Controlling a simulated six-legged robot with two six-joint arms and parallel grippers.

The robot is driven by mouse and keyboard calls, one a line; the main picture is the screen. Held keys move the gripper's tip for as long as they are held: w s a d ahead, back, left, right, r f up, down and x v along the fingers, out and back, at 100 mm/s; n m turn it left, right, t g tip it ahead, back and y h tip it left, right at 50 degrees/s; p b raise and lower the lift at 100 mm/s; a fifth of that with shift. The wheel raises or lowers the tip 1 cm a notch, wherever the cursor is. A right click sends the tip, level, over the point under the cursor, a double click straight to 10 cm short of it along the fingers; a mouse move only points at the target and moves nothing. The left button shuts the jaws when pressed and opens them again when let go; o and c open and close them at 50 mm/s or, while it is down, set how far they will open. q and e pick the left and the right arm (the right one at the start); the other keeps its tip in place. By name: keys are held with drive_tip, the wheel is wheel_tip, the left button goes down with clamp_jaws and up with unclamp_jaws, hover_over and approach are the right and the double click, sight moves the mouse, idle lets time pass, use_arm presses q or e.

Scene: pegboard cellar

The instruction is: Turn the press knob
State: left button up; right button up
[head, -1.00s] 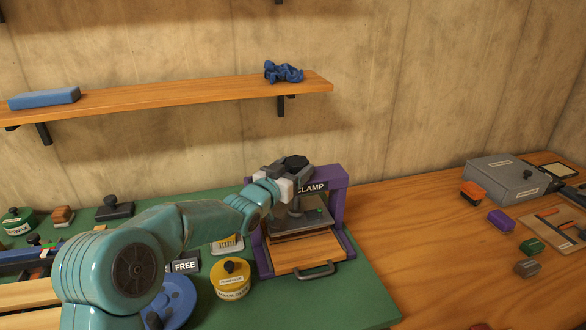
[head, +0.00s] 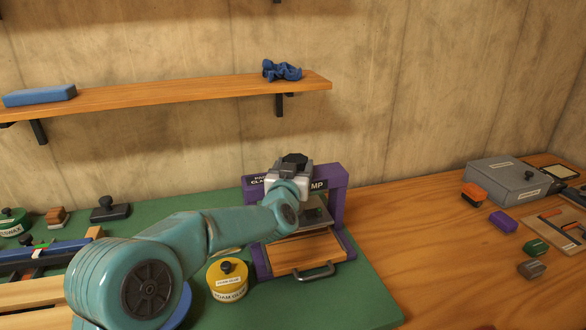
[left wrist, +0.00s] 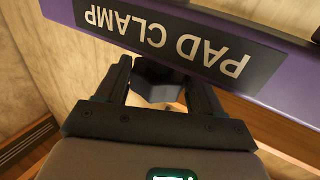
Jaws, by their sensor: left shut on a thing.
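The pad clamp press has a purple frame (head: 336,212) and stands on the green mat. Its label PAD CLAMP (left wrist: 165,40) shows upside down in the left wrist view and is partly covered by my arm in the head view. The press knob (head: 294,160) is dark and angular, at the top of the press. My left gripper (left wrist: 160,80) is shut on the knob, with one dark finger on either side of it (left wrist: 155,85). In the head view my wrist hides the fingertips and part of the press. My right gripper is not in view.
A wooden drawer board (head: 300,250) with a dark handle (head: 315,273) sits low in the press. A yellow tin (head: 227,280) stands close to its left. A shelf (head: 180,97) hangs above. A grey box (head: 503,181) and small blocks lie right; the wooden bench between is clear.

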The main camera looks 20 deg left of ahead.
use_arm(q)
drive_tip(key=n+g+y+p, duration=0.1)
drive_tip(key=n+y+p, duration=0.1)
drive_tip(key=y+p, duration=0.1)
drive_tip(key=n+g+y+p, duration=0.1)
drive_tip(key=n+y+p, duration=0.1)
drive_tip(key=y+p, duration=0.1)
drive_tip(key=d+r+n+g+y+p, duration=0.1)
drive_tip(key=n+y+p, duration=0.1)
drive_tip(key=y+p, duration=0.1)
drive_tip(key=shift+w+g, duration=0.2)
drive_tip(key=shift+g, duration=0.2)
drive_tip(key=shift+w+f+n+g+y+p, duration=0.1)
drive_tip(key=shift+f+n+g+y+p, duration=0.05)
drive_tip(key=shift+n+g+y+p, duration=0.65)
drive_tip(key=shift+f+n+g+y+p, duration=0.1)
drive_tip(key=shift+n+g+y+p, duration=0.5)
drive_tip(key=shift+n+g+y, duration=0.3)
drive_tip(key=shift+n+g, duration=0.3)
drive_tip(key=shift+g, duration=0.1)
drive_tip(key=shift+w+r+g+y+p, duration=0.1)
drive_tip(key=shift+g+y+p, duration=0.2)
drive_tip(key=shift+y+p, duration=0.1)
drive_tip(key=o, duration=1)
drive_tip(key=shift+a, duration=0.1)
drive_tip(key=shift+f, duration=0.2)
